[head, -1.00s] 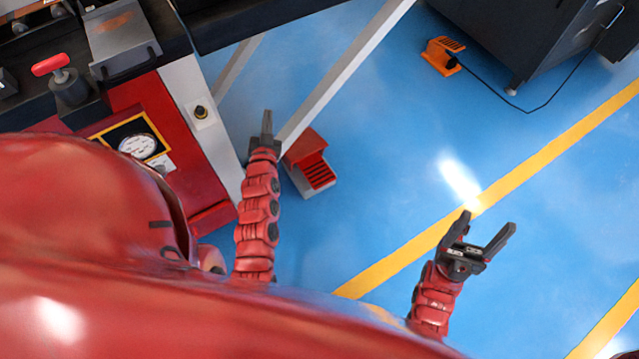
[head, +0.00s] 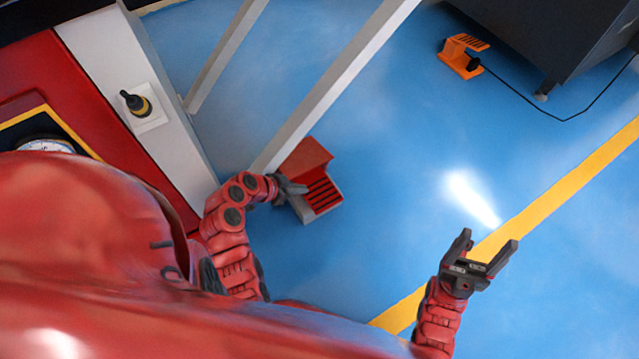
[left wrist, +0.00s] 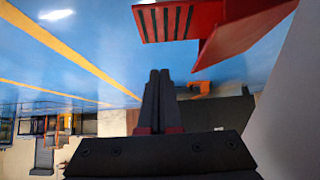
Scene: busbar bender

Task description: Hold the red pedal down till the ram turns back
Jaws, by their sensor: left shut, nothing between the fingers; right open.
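The red pedal (head: 306,158) stands on the blue floor at the foot of a slanting grey leg. It has a red hood and a dark-slotted tread (head: 323,194) on a grey base. My left gripper (head: 300,188) is shut and empty, its tips overlapping the pedal's left side in the head view. In the left wrist view the shut fingers (left wrist: 158,76) point forward. The slotted tread (left wrist: 178,21) and red hood (left wrist: 238,30) show above them, apart from the tips in the picture. My right gripper (head: 484,250) is open and empty over the floor. I cannot make out the ram.
A grey slanting leg (head: 335,85) runs down beside the pedal. An orange pedal (head: 462,55) with a cable sits by a dark cabinet (head: 550,35). The floor between is clear.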

